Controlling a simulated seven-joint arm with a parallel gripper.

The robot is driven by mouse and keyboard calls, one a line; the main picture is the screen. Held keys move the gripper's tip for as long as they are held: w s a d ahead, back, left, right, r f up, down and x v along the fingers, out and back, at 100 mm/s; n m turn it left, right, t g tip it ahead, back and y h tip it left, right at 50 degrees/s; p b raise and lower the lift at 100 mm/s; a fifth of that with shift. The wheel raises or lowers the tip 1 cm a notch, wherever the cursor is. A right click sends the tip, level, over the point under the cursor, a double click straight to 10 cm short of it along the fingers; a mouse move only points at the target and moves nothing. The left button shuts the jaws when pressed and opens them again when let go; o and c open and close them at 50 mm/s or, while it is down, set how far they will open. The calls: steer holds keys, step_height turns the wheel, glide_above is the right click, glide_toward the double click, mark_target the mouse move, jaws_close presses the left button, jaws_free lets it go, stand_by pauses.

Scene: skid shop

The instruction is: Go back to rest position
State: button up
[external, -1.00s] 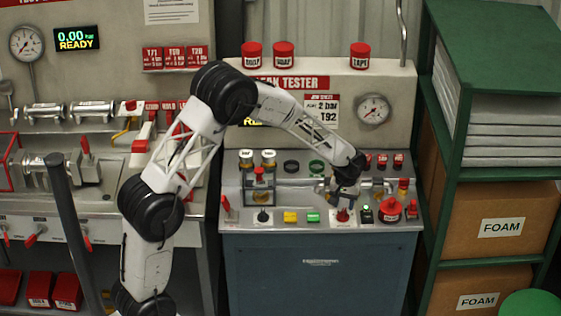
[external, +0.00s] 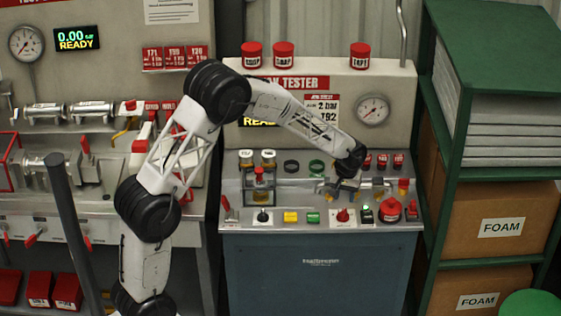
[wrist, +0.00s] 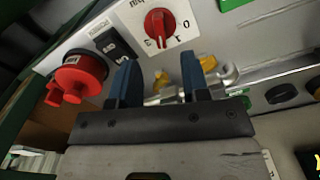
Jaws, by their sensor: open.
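My gripper (external: 345,187) hangs over the right half of the leak tester's grey console (external: 275,216). In the wrist view its two blue fingers (wrist: 160,82) stand apart with nothing held between them. Beyond the fingertips a red rotary knob (wrist: 159,22) sits on a white plate; the same knob shows in the external view (external: 343,215). A black switch (wrist: 115,42) and a round red knob (wrist: 78,75) lie to the left of the fingers. A metal fitting with yellow parts (wrist: 208,63) is behind and beside the right finger, partly hidden by it.
Red-capped jars (external: 360,55) stand on top of the tester's back panel. A green shelf (external: 500,170) with foam boxes is close on the right. Another bench (external: 105,200) with clamps and red levers is at the left. Space above the console front is clear.

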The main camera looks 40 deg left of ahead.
steer(key=s+a+r+m+t, duration=0.1)
steer(key=s+a+r+m, duration=0.25)
steer(key=s+r, duration=1.65)
steer(key=s+a+r+m, duration=0.1)
steer(key=s+a, duration=0.1)
steer(key=s, duration=1.2)
steer(key=s+a+r+m+t, duration=0.1)
steer(key=s+r, duration=0.1)
steer(key=s, duration=1.2)
steer(key=shift+s+a+t, duration=0.15)
steer(key=shift+a+t, duration=0.15)
steer(key=shift+a, duration=0.05)
